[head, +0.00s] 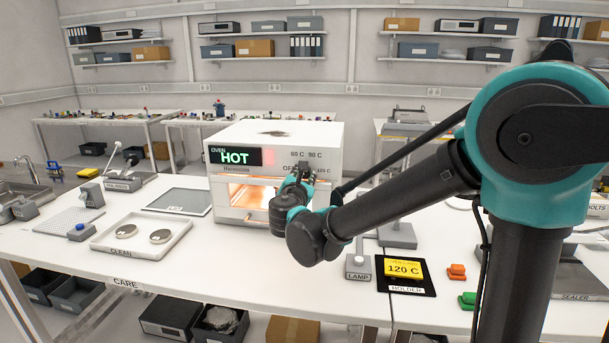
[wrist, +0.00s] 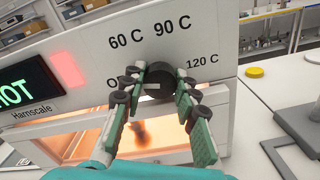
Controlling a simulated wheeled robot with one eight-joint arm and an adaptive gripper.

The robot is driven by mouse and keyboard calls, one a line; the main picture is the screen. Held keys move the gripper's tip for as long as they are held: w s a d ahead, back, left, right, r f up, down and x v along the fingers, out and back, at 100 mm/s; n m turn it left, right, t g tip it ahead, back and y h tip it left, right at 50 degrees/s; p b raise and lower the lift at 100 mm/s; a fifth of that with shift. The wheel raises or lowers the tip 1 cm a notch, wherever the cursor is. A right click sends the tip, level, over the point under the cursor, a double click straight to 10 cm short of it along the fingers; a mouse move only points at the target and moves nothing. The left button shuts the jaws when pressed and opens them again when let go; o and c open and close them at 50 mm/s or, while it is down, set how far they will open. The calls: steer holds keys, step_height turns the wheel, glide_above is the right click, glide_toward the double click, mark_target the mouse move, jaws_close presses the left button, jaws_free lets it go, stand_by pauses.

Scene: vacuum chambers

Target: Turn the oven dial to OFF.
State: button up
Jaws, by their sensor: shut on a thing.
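The white oven (head: 285,140) stands on the bench with its display (head: 235,157) reading HOT and its window glowing orange. Its black dial (wrist: 158,84) shows in the wrist view, below the 60 C and 90 C labels, with 120 C to its right and the OFF label to its left, partly covered by a finger. My gripper (wrist: 158,98) is at the dial, one finger on each side, shut on it. The dial's pointer is hidden, so I cannot tell its setting. In the head view my gripper (head: 303,175) covers most of the dial.
A tray (head: 140,235) labelled CLEAN with two metal discs and a dark mat (head: 178,201) lie left of the oven. A lamp base (head: 358,266) and a holder with a yellow 120 C card (head: 403,268) are to the right. The bench front before the oven is clear.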

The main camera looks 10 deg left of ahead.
steer(key=shift+n, duration=1.3)
steer(key=o, duration=1.2)
steer(key=shift+c, duration=0.2)
steer(key=s, duration=1.2)
steer(key=shift+d, duration=0.35)
